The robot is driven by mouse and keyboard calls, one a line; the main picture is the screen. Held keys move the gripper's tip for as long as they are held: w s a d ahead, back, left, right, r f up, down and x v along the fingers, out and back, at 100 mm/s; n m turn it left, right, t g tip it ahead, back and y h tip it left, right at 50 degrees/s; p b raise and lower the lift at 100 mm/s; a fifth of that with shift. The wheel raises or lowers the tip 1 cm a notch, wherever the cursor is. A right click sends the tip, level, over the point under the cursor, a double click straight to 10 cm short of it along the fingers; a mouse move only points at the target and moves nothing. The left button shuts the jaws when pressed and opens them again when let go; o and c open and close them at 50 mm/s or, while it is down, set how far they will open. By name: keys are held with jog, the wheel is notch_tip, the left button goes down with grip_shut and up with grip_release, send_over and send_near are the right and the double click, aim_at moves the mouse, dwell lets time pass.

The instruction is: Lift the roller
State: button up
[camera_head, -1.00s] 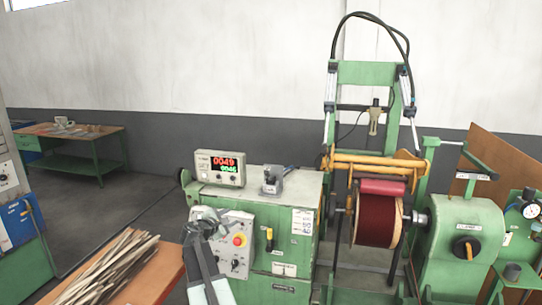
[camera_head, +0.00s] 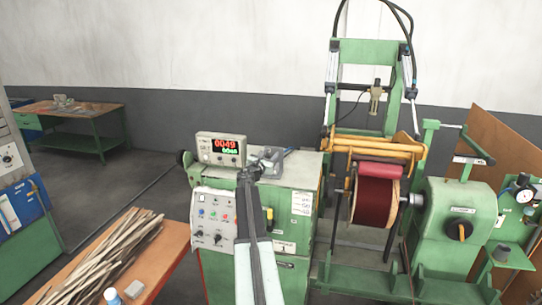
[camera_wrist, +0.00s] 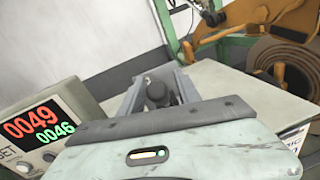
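The red roller (camera_head: 381,171) lies along the top of the dark red wound coil (camera_head: 375,203), under the orange frame (camera_head: 374,146). It appears to touch the coil. A grey control unit (camera_head: 273,158) with a dark knob stands on the green cabinet's top, partly hidden by my arm. My gripper (camera_head: 249,178) is in front of this unit, well left of the roller. In the wrist view, a dark round knob (camera_wrist: 156,92) shows just beyond my pale gripper body.
A counter display (camera_head: 221,149) reading 0049 stands left of my gripper. A button panel (camera_head: 213,217) is on the cabinet front. An orange-topped table (camera_head: 165,256) with sticks and a bottle (camera_head: 112,297) is at lower left. The floor behind it is clear.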

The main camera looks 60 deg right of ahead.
jog(key=shift+d, duration=0.15)
jog(key=shift+c, duration=0.3)
grip_shut()
dwell(1.1)
